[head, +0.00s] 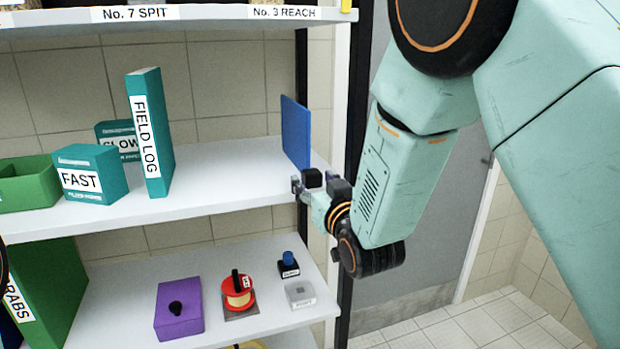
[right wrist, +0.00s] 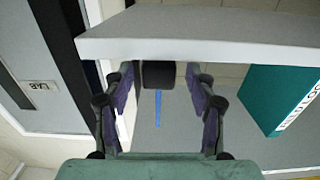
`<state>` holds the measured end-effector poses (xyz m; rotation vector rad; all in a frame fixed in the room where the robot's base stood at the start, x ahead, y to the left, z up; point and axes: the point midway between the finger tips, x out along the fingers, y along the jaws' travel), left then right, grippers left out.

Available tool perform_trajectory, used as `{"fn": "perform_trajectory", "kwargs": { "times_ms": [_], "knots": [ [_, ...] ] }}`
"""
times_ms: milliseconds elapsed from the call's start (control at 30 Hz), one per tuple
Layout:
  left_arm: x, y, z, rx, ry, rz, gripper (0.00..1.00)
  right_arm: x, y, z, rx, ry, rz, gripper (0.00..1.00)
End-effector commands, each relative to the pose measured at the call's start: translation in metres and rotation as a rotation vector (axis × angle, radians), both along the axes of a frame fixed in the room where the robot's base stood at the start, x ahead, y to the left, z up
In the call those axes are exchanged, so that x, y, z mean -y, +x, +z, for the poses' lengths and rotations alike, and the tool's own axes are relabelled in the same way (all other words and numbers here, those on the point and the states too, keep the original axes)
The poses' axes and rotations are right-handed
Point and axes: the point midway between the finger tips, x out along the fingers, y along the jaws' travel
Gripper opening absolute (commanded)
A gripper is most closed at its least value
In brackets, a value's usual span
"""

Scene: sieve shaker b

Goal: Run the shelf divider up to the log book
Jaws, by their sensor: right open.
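The shelf divider (head: 295,132) is a thin blue upright panel near the right end of the middle shelf. The log book (head: 150,132) is a teal upright book marked FIELD LOG, left of the divider with bare shelf between them. My right gripper (head: 318,183) is open at the shelf's front right edge, just in front of and below the divider. In the right wrist view, the divider (right wrist: 158,108) shows as a narrow blue strip between the open fingers (right wrist: 160,88), and the book (right wrist: 277,95) is at right. Whether the fingers touch the divider cannot be told. My left gripper is not seen.
A FAST box (head: 90,173), a partly hidden SLOW box (head: 115,130) and a green bin (head: 28,183) stand left of the book. The lower shelf holds a purple box (head: 179,308) and a red spool (head: 238,291). A black post (head: 346,240) stands behind my right wrist.

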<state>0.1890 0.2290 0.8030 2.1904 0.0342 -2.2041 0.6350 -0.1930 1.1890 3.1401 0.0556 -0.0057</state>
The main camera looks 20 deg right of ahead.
Motion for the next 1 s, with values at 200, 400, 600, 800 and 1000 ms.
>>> {"fn": "perform_trajectory", "kwargs": {
  "times_ms": [200, 400, 600, 800, 1000],
  "knots": [
    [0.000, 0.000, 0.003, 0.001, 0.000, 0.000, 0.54, -0.001, 0.020, 0.000, -0.001, 0.000, -0.001, 0.57],
    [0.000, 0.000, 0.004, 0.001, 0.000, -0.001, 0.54, -0.002, 0.024, -0.001, -0.002, 0.000, -0.001, 0.57],
    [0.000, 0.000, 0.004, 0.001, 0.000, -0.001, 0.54, -0.004, 0.023, -0.001, -0.002, 0.000, -0.001, 0.56],
    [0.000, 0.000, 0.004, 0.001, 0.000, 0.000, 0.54, -0.004, 0.023, -0.001, -0.002, 0.000, -0.001, 0.39],
    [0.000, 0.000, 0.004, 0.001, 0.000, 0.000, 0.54, -0.003, 0.023, -0.001, -0.002, 0.000, -0.002, 0.22]
  ]
}}
